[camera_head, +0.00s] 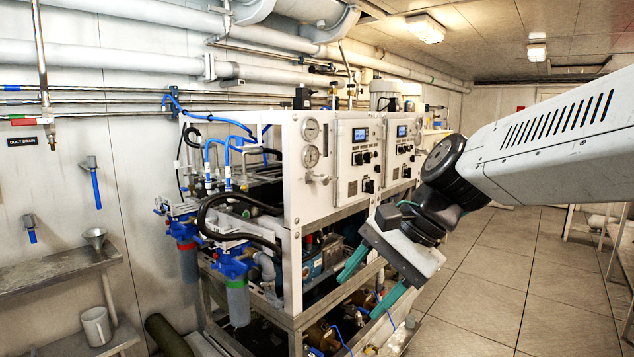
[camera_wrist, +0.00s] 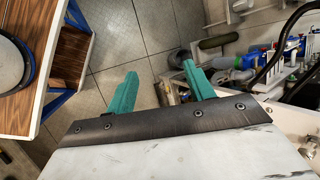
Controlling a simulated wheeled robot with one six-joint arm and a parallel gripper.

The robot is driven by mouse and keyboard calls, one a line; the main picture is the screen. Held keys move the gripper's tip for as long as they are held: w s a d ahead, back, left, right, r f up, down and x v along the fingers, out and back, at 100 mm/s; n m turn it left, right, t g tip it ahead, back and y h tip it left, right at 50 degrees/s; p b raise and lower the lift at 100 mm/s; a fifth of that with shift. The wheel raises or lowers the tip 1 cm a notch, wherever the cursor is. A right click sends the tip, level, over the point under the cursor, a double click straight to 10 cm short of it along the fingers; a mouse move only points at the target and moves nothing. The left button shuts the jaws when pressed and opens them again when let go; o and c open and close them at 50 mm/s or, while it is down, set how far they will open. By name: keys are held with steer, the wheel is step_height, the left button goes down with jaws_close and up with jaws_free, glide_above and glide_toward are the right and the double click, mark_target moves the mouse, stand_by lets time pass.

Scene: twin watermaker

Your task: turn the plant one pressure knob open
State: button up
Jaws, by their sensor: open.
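The nearer watermaker unit (camera_head: 300,180) is a white cabinet on a metal frame. Its front has two round gauges (camera_head: 310,144), with a small metal valve fitting (camera_head: 320,178) below them. A control panel (camera_head: 357,158) to the right carries a blue display and several black knobs (camera_head: 369,186). I cannot tell which of these is the pressure knob. My gripper (camera_head: 358,298) is open and empty, in front of the unit and lower than its panel, tilted downward. In the wrist view, its teal fingers (camera_wrist: 158,70) are apart with only floor and background between them.
A similar second unit (camera_head: 402,145) stands behind the first. Blue-headed filter housings (camera_head: 237,285) and hoses crowd the left side. A metal shelf (camera_head: 60,272) is on the left wall. Tiled floor (camera_head: 520,285) is free at right. The wrist view shows a wooden-topped table (camera_wrist: 35,95).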

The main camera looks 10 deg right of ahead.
steer(key=w+a+r+m+t+y, duration=0.1)
steer(key=w+r+m+t+y, duration=0.2)
steer(key=w+m, duration=0.75)
steer(key=m+t+y, duration=0.1)
steer(key=m+t, duration=0.8)
steer(key=m, duration=1)
glide_toward(326, 180)
steer(key=x, duration=1)
steer(key=shift+w+a, duration=0.15)
steer(key=shift+w, duration=0.2)
steer(key=c, duration=1)
